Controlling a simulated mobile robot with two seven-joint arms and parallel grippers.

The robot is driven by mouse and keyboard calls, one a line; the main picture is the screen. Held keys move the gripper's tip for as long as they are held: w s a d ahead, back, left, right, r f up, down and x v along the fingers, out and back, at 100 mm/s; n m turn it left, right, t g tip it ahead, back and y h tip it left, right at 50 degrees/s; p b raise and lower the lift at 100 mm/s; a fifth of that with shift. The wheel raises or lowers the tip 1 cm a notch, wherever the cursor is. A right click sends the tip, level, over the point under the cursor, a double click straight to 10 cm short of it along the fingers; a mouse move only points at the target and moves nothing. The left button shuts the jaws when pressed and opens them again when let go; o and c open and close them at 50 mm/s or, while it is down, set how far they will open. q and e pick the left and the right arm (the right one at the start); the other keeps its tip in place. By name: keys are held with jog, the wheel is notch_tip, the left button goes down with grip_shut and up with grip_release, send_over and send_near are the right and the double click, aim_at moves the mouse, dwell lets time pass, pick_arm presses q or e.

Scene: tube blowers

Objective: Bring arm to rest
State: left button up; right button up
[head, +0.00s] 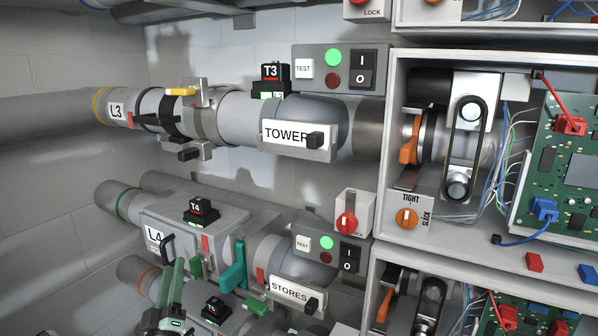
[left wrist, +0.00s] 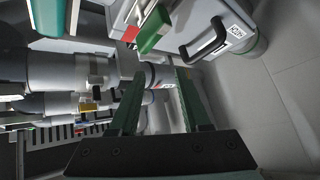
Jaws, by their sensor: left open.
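My left gripper (head: 173,267) is at the lower left of the head view, its two dark green fingers pointing up and a narrow gap between them. It is open and empty. It stands in front of the lower pipe line, just below the grey box marked L4 (head: 155,234) and its black handle (head: 166,246). In the left wrist view, the two fingers of the gripper (left wrist: 160,74) stand apart with pipework behind the gap. I cannot tell whether they touch anything. My right gripper is not in view.
A teal lever (head: 233,268) and a green block (head: 196,266) are close on the gripper's right. A black T4 unit (head: 201,211) sits above. Bare wall (head: 50,210) lies left.

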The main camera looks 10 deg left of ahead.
pick_arm(q)
jog(key=s+d+f+m+g+h+p, duration=0.1)
jog(key=s+d+f+m+g+h, duration=0.45)
jog(key=f, duration=0.55)
jog(key=s+d+f+m+g+h+p, duration=0.2)
jog(key=s+d+f+m+g+h, duration=0.15)
jog(key=s+d+f+m, duration=0.5)
jog(key=s+d+f+g, duration=0.1)
jog(key=s+d+f, duration=0.2)
jog(key=s+f, duration=0.1)
jog(key=s+d+f+m+g+h, duration=0.1)
jog(key=s+d+f+g, duration=0.1)
jog(key=s+d+f, duration=0.2)
jog(key=s, duration=0.3)
jog(key=shift+s+d+p, duration=0.2)
jog(key=shift+d+p, duration=0.05)
jog(key=shift+p, duration=0.15)
